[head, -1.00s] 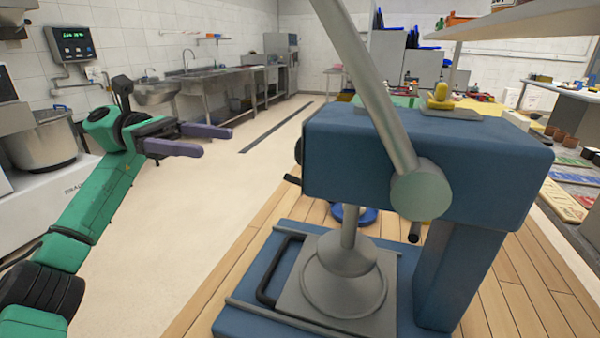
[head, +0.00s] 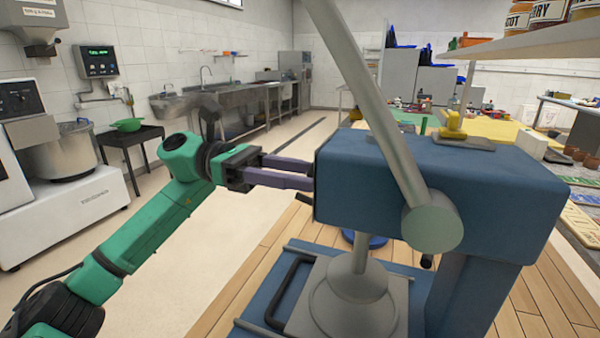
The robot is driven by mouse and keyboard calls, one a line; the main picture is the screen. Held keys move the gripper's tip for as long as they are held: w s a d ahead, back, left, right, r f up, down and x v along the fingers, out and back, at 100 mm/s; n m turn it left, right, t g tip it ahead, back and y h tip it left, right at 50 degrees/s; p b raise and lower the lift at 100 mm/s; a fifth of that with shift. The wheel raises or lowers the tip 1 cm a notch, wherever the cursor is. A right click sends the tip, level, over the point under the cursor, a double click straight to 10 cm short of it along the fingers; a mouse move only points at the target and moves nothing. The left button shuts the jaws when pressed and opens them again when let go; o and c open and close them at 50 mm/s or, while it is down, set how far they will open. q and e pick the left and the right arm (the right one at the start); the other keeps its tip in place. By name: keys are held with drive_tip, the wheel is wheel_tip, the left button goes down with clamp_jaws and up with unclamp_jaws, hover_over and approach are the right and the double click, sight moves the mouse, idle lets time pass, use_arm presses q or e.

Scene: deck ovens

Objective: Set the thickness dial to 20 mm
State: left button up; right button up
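The blue press (head: 420,190) stands on the right, with a grey lever arm and a grey round plunger above its base plate. My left gripper (head: 312,174) comes in from the left, its two purple fingers pointing right at the left end of the press's blue housing. The fingers show a narrow gap between them, and their tips overlap the housing's left edge in the picture. The thickness dial cannot be made out; the fingers and housing cover that area. Whether the fingers touch or hold it cannot be seen. No dial reading is visible. My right gripper is out of view.
A black handle (head: 290,285) sits on the press base. A shelf (head: 540,40) hangs at upper right. Floor between is clear.

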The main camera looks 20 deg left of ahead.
use_arm(q)
clamp_jaws()
drive_tip(key=shift+n, duration=0.4)
drive_tip(key=shift+r+n+p, duration=0.15)
drive_tip(key=shift+n+p, duration=3.35)
drive_tip(key=shift+n, duration=2.3)
drive_tip(key=shift+r+n+p, duration=0.1)
drive_tip(key=shift+n+p, duration=3.35)
drive_tip(key=shift+n, duration=2.35)
drive_tip(key=o, duration=0.7)
unclamp_jaws()
drive_tip(key=shift+f, duration=0.1)
drive_tip(key=shift+c, duration=0.2)
